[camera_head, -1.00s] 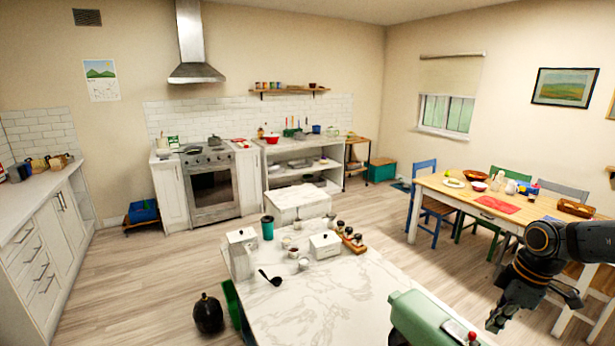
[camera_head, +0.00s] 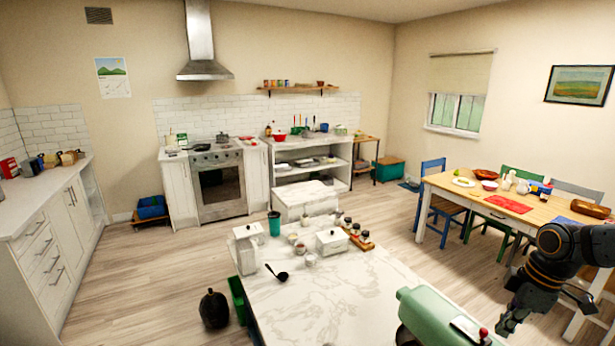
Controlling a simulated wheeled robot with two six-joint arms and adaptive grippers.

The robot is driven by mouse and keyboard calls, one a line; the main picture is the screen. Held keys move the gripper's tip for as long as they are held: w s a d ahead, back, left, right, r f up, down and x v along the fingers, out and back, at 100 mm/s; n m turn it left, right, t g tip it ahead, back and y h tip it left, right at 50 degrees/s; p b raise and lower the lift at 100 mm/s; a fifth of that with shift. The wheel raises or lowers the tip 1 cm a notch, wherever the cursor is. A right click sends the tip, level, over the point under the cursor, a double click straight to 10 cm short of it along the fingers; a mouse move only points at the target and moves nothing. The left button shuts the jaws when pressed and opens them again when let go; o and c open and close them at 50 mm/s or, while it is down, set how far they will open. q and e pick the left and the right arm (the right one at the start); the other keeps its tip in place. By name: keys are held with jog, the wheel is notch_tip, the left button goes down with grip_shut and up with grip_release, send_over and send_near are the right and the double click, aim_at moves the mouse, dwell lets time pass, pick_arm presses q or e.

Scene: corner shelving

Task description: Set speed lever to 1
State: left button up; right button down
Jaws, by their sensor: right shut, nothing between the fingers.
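The pale green mixer (camera_head: 440,318) stands at the near right of the marble-topped island, partly cut off by the bottom edge. Its speed lever (camera_head: 484,332) has a red knob and sits on a silver plate on the mixer's right side. The lever's setting marks are too small to read. My right gripper (camera_head: 506,326) is dark, shut and empty, just right of the red knob. Whether it touches the knob cannot be told. My left gripper is not in view.
The island top (camera_head: 335,290) holds a black ladle (camera_head: 278,275), white canisters (camera_head: 331,241), a teal cup (camera_head: 274,222) and small jars. A wooden dining table (camera_head: 460,197) with chairs stands at the right. Open floor lies between table and island.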

aim_at(483, 328)
jog(key=shift+f+b, duration=0.85)
jog(key=shift+b, duration=0.3)
dwell(0.9)
jog(key=shift+w+a+b, duration=0.25)
jog(key=shift+w+b, duration=0.25)
jog(key=shift+w+a+b, duration=0.25)
jog(key=shift+w+b, duration=0.2)
jog(key=shift+w, duration=0.05)
dwell(0.4)
jog(key=shift+w+a+b, duration=0.2)
jog(key=shift+w+a, duration=0.1)
jog(key=shift+w, duration=0.2)
jog(key=shift+w+a+b, duration=0.15)
jog(key=shift+w+a, duration=0.1)
jog(key=shift+w, duration=0.25)
dwell(0.6)
jog(key=shift+s+d, duration=0.1)
jog(key=shift+s, duration=0.05)
dwell(0.3)
jog(key=shift+s+d, duration=0.1)
jog(key=shift+s, duration=0.15)
jog(key=shift+r, duration=0.15)
notch_tip(483, 328, up, 5)
jog(key=p, duration=0.5)
